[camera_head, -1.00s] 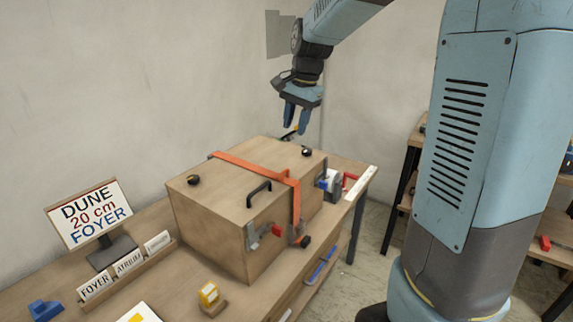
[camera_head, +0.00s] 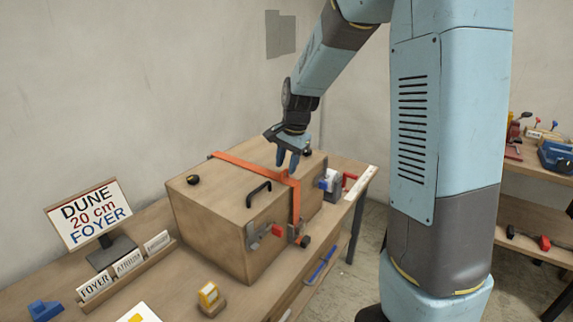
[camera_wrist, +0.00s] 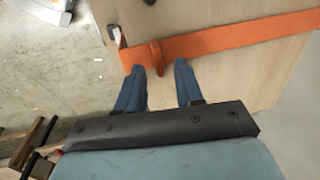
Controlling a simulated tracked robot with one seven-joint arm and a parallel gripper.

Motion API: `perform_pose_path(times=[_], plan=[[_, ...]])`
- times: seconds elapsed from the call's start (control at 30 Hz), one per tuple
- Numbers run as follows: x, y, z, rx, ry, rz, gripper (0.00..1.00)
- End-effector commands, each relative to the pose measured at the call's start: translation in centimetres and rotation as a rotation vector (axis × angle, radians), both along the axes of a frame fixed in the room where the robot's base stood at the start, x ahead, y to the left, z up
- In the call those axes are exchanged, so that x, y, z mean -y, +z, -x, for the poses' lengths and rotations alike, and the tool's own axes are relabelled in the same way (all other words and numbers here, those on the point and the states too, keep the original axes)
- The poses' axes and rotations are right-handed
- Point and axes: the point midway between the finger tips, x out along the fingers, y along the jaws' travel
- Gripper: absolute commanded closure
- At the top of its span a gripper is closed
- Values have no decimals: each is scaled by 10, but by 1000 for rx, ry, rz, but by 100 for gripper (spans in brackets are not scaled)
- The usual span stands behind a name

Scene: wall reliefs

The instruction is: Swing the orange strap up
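A wooden crate (camera_head: 222,205) stands on the workbench. The orange strap (camera_head: 246,166) runs across its lid and bends down over the front edge, ending near a latch with a dark knob (camera_head: 305,241). My gripper (camera_head: 288,166) points down just above the strap near that edge. In the wrist view my gripper (camera_wrist: 160,72) has its two blue fingers apart, with nothing between them. The strap (camera_wrist: 225,42) crosses just beyond the fingertips, and an orange tab (camera_wrist: 155,55) on it stands between and slightly ahead of them. I cannot tell whether a finger touches it.
The lid has a black handle (camera_head: 258,193) and a dark knob (camera_head: 193,180). A grey clamp with a red part (camera_head: 330,182) is at the crate's right side.

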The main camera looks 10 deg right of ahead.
Motion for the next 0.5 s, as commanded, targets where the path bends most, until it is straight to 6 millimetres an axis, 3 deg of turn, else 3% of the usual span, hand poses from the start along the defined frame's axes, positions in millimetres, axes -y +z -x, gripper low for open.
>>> perform_pose_path(times=[0.4, 0.5], plan=[[-1, -7, -1, 0, 0, 0, 64], [-1, -7, -1, 0, 0, 0, 74]])
